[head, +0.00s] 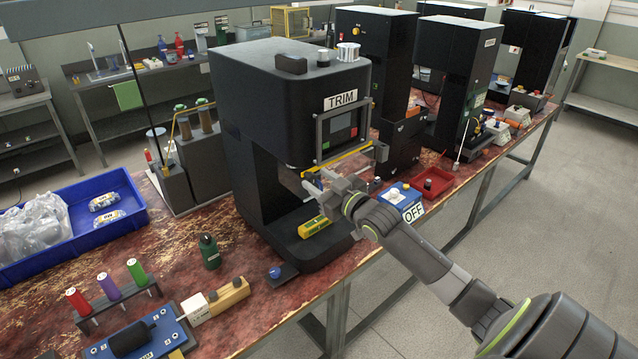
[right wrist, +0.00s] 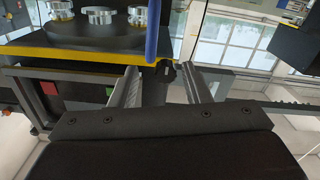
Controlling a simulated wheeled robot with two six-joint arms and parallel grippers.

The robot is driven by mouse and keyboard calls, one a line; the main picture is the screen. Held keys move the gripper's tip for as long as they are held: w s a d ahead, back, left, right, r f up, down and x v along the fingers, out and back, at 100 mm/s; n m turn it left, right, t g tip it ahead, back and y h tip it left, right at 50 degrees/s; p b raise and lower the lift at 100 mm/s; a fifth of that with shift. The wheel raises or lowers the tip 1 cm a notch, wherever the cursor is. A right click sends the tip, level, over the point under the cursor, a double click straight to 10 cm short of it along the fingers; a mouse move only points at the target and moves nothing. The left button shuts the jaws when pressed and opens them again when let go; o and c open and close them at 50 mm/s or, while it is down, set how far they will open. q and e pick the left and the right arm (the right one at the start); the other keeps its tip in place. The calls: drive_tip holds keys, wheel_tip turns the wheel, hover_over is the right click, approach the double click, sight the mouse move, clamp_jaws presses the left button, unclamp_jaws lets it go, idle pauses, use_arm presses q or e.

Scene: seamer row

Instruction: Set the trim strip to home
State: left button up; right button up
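The black machine labelled TRIM (head: 340,100) stands on the bench in the head view. A grey frame with a small screen (head: 337,138) is on its front, and a yellow strip (head: 345,157) runs along the lower edge. My right gripper (head: 318,183) is just below and in front of this strip. In the right wrist view its two fingers (right wrist: 162,84) are apart, with the yellow strip (right wrist: 90,54) beyond them. A small black knob (right wrist: 165,70) shows between the fingertips; I cannot tell whether they touch it. My left gripper is not in view.
A yellow block (head: 314,226) lies on the machine's base. A blue box labelled OFF (head: 402,200) and a red tray (head: 432,181) stand right of it. A green bottle (head: 209,251) and a blue crate (head: 137,208) are left. More black machines (head: 455,60) line the bench.

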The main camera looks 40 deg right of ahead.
drive_tip(key=shift+s+a+r+p, duration=0.1)
drive_tip(key=shift+s+p, duration=0.2)
drive_tip(key=shift+p, duration=0.2)
drive_tip(key=s+d+p, duration=0.1)
drive_tip(key=s+p, duration=0.7)
drive_tip(key=s, duration=0.8)
drive_tip(key=shift+s+d, duration=0.3)
drive_tip(key=shift+s, duration=0.1)
